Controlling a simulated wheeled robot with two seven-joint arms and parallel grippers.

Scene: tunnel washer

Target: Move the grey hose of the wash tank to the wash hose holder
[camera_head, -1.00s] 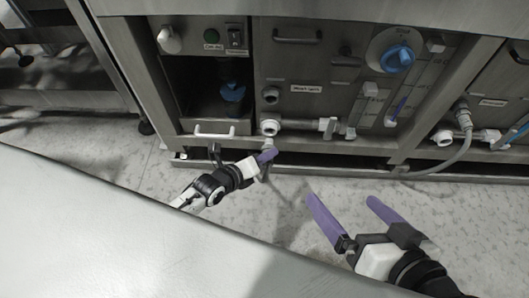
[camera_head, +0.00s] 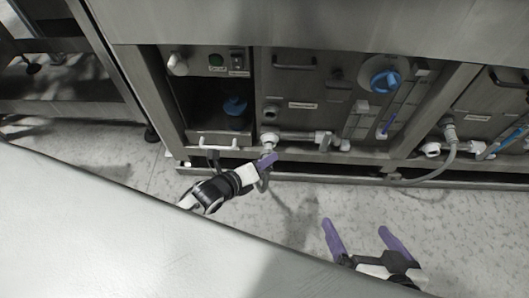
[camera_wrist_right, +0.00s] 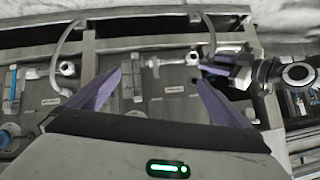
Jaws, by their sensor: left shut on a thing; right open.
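The wash tank panel (camera_head: 302,118) is in the middle of the head view. A white outlet pipe (camera_head: 300,135) runs along its lower edge. A dark round fitting (camera_head: 271,110) above the pipe's left end looks like the wash hose holder; it also shows in the right wrist view (camera_wrist_right: 193,80). My left gripper (camera_head: 265,161) is shut on the grey hose, just below the pipe's left end. In the right wrist view the grey hose (camera_wrist_right: 212,32) curves away from that gripper. The fingers hide the exact grip. My right gripper (camera_head: 357,228) is open and empty above the floor.
A second grey hose (camera_head: 440,168) rises to a fitting on the right panel. A steel frame rail (camera_head: 330,177) runs below the panels. A pale surface (camera_head: 110,235) fills the lower left.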

